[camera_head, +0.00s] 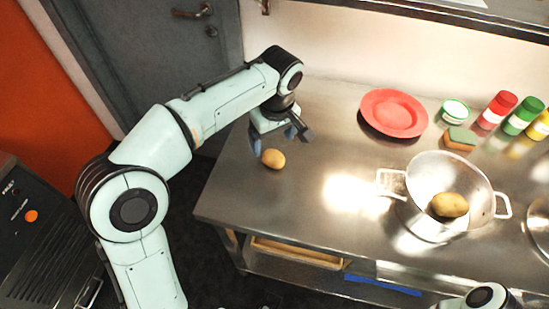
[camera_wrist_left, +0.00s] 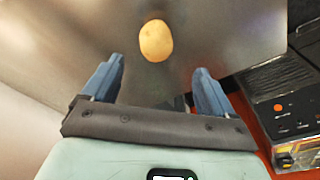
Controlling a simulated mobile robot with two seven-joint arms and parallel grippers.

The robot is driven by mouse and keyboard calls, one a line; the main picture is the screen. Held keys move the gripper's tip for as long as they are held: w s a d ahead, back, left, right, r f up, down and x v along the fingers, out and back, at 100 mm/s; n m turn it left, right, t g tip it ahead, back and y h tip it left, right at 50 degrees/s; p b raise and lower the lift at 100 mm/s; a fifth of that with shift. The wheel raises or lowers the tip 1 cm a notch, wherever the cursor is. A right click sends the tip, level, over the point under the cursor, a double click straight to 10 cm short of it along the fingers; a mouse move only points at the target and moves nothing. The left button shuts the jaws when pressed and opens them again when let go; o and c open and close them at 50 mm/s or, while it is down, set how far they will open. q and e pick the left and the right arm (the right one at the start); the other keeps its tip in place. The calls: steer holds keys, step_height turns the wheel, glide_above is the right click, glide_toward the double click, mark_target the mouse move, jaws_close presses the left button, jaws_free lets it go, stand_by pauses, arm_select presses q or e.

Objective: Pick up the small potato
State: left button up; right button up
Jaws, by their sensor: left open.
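A small potato (camera_head: 273,159) lies on the left part of the steel counter. It also shows in the left wrist view (camera_wrist_left: 156,40), ahead of and between the two fingers, touching neither. My left gripper (camera_head: 272,138) is open and empty, above the counter and just behind the small potato. Its blue fingers (camera_wrist_left: 156,88) stand wide apart in the left wrist view. A larger potato (camera_head: 450,204) sits inside a metal colander (camera_head: 424,172) on the right. My right arm shows only in part at the bottom right edge, and its gripper is out of view.
The steel counter (camera_head: 310,195) is clear around the small potato. A red plate (camera_head: 394,112), a sponge (camera_head: 460,138), a small green-and-white tub (camera_head: 455,111) and several bottles stand along the back right. The counter's left edge is close to the small potato.

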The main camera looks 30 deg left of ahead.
mark_target(274, 155)
arm_select(q)
steer(key=f, duration=0.2)
steer(key=shift+w+a+f, duration=0.1)
steer(key=shift+w+f, duration=0.1)
steer(key=shift+f, duration=0.2)
step_height(274, 155, down, 5)
steer(key=shift+w+b, duration=0.15)
steer(key=shift+b, duration=0.5)
steer(key=c, duration=1.2)
